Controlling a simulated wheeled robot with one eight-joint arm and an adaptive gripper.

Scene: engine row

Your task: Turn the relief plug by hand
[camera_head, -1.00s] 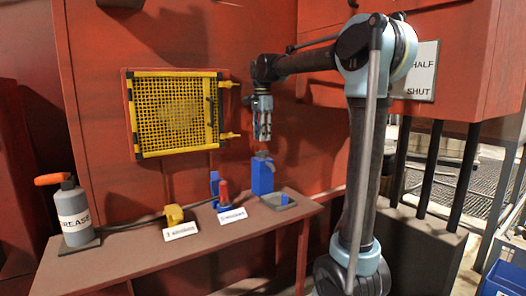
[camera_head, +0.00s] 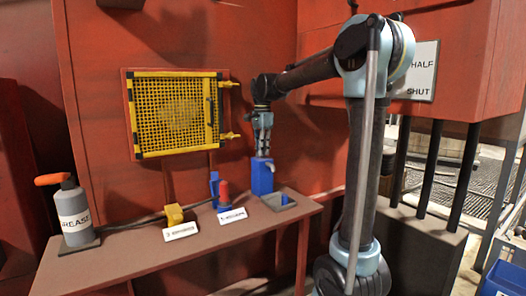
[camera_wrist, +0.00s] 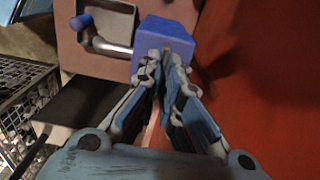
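A blue block (camera_head: 262,181) stands at the right end of the red-brown shelf. It also shows at the top middle of the wrist view (camera_wrist: 165,35). My gripper (camera_head: 263,155) points straight down at the top of this block. In the wrist view my two fingertips (camera_wrist: 166,60) are close together, with a narrow gap, around a thin grey piece (camera_wrist: 166,46) at the block, which may be the relief plug. The fingertips hide most of it. I cannot tell whether they press on it.
A bent metal pipe (camera_wrist: 110,47) with a blue end leaves the block over a grey tray (camera_head: 271,204). A red-and-blue part (camera_head: 224,194), a yellow part (camera_head: 174,215) and a grease can (camera_head: 74,212) stand left on the shelf (camera_head: 150,252). A yellow mesh guard (camera_head: 176,113) is on the wall behind.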

